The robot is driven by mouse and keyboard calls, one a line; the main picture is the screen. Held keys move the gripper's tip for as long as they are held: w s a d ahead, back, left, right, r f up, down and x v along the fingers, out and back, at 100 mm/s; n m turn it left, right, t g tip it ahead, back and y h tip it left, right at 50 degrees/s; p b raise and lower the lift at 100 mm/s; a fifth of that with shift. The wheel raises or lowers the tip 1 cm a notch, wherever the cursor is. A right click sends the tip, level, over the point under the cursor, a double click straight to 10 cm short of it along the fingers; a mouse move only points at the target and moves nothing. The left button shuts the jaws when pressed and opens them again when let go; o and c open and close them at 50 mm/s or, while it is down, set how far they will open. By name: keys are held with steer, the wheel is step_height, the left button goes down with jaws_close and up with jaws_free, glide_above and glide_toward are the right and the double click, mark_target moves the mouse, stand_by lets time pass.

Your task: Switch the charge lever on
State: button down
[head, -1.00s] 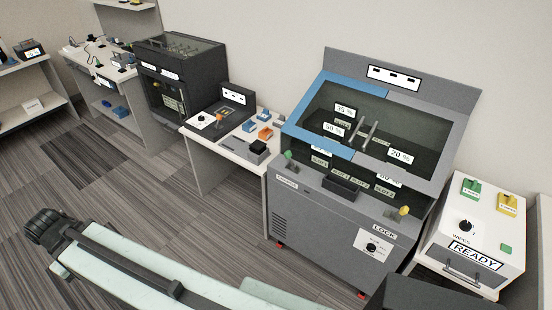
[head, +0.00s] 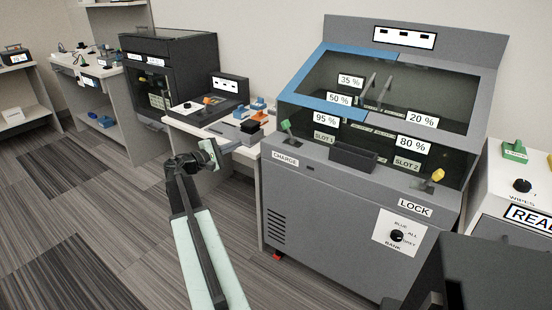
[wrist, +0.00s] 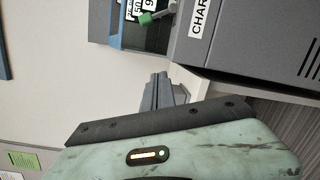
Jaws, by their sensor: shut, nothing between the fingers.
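The charge lever has a green knob (head: 285,125) on a short stem at the left front of the grey cabinet (head: 330,205), above the CHARGE label (head: 285,160). The stem leans slightly left in the head view. In the wrist view the green knob (wrist: 146,18) is near the top, beside the CHARGE label (wrist: 198,18). My gripper (head: 230,148) is left of the lever and lower in the head picture, apart from it. In the wrist view its fingers (wrist: 161,77) are together and empty.
A yellow-knobbed lever (head: 438,175) is above the LOCK label (head: 415,208). A bank dial (head: 397,236) is on the cabinet front. A white side table (head: 190,122) with blue and orange items stands behind my gripper. A white READY box (head: 515,195) is at right.

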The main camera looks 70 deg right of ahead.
mark_target(289, 131)
steer(key=shift+n+g+h, duration=0.4)
steer(key=shift+g+h, duration=0.2)
steer(key=shift+g, duration=0.2)
steer(key=s+d+b, duration=0.1)
steer(key=s+d, duration=0.2)
steer(key=d, duration=0.1)
steer(key=shift+s, duration=0.3)
steer(key=p+x, duration=0.1)
steer(key=x, duration=0.8)
steer(key=shift+s+d+r, duration=0.1)
steer(key=shift+d+r, duration=0.05)
steer(key=shift+d, duration=0.15)
steer(key=shift+s+a+r+p, duration=0.15)
steer(key=shift+s+r+p, duration=0.2)
steer(key=shift+s, duration=0.25)
steer(key=shift+s+a+r+p, duration=0.15)
steer(key=shift+s+r+p, duration=0.25)
steer(key=shift+s, duration=0.2)
steer(key=shift+s+a+r, duration=0.1)
steer(key=shift+s+r, duration=0.1)
steer(key=shift+s, duration=0.35)
